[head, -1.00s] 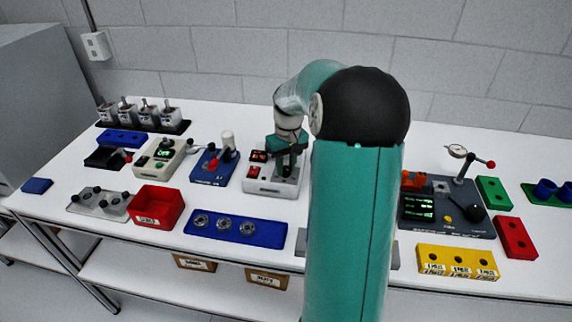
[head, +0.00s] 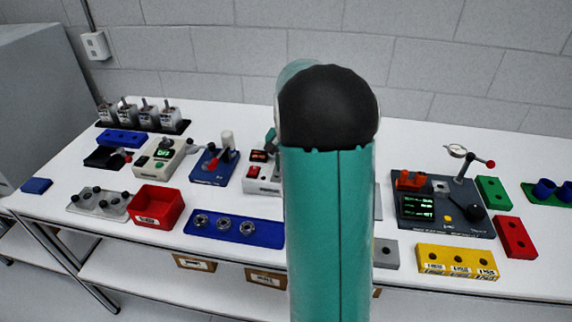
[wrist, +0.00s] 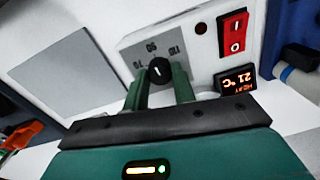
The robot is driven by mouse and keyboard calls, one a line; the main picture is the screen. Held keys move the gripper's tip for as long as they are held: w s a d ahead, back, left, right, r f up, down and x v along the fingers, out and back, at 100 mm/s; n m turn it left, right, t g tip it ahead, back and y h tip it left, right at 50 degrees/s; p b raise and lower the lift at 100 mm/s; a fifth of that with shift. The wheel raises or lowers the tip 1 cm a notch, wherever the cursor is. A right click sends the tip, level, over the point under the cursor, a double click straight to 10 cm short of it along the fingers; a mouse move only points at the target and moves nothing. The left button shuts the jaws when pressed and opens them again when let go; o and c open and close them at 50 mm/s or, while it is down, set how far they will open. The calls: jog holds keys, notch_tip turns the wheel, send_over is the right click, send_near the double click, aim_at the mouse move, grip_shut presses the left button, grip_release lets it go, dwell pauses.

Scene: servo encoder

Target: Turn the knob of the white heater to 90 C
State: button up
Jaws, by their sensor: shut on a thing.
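The white heater (wrist: 200,60) fills the middle of the wrist view. Its black knob (wrist: 160,71) carries a white mark that points up in the picture, toward the middle of the printed figures. The two green fingers of my gripper (wrist: 160,84) are shut on the knob, one on each side. The heater's small display (wrist: 236,79) reads 21 °C, upside down in this view. A red rocker switch (wrist: 233,34) sits above the display. In the head view the heater (head: 252,185) shows only at its left part; my arm hides the knob and my gripper.
A blue device (head: 212,168) stands left of the heater. A blue tray (head: 210,238) with several round parts and a red bin (head: 155,208) lie in front. A dark device with a green display (head: 440,212) is to the right, with a yellow block (head: 457,261) before it.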

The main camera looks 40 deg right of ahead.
jog(key=shift+m, duration=0.4)
jog(key=o, duration=1)
jog(key=shift+r, duration=0.1)
notch_tip(320, 180, up, 14)
jog(key=shift+s+d, duration=0.15)
jog(key=shift+s, duration=0.1)
